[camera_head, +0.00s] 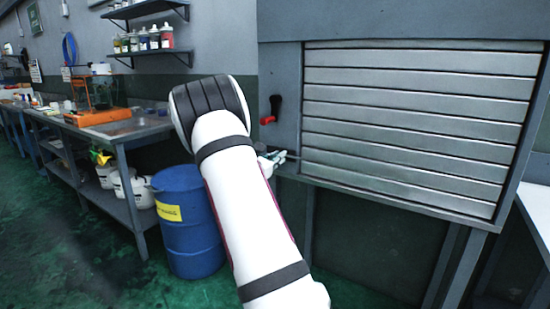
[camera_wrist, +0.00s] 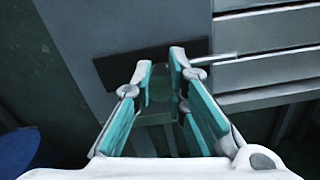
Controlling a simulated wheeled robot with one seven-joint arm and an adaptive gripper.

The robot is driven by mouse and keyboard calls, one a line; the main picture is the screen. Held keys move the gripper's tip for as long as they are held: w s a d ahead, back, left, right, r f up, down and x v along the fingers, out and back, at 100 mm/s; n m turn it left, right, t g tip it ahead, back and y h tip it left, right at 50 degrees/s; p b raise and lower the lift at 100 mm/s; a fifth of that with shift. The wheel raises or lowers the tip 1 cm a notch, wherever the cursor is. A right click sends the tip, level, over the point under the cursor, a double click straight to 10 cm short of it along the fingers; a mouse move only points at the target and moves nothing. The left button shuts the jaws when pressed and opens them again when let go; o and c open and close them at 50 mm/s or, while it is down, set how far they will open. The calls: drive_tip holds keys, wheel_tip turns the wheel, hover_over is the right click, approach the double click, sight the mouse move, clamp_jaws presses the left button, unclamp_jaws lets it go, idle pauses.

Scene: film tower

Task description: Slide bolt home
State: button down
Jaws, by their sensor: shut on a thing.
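The bolt (camera_wrist: 218,60) is a thin pale rod at the lower left edge of the slatted metal shutter (camera_head: 420,110). In the wrist view it runs rightward from a dark mounting plate (camera_wrist: 112,68) toward the shutter slats, and its right end lies at the slats. My gripper (camera_wrist: 161,65) has white and teal fingers in front of the plate, shut on the bolt with a gap between the fingers. The gripped part is mostly hidden by the fingertips. In the head view my gripper (camera_head: 272,160) shows small beside my arm, at the bolt.
A black lever with a red part (camera_head: 271,110) is on the frame above my gripper. A blue barrel (camera_head: 183,225) stands left of my arm. A workbench (camera_head: 125,130) with an orange device (camera_head: 97,116) is at the left. Green floor lies open in front.

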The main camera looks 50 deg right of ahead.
drive_tip(key=c, duration=1.6)
unclamp_jaws()
drive_tip(key=shift+o, duration=0.2)
drive_tip(key=a, duration=1.2)
drive_tip(key=shift+s, duration=0.45)
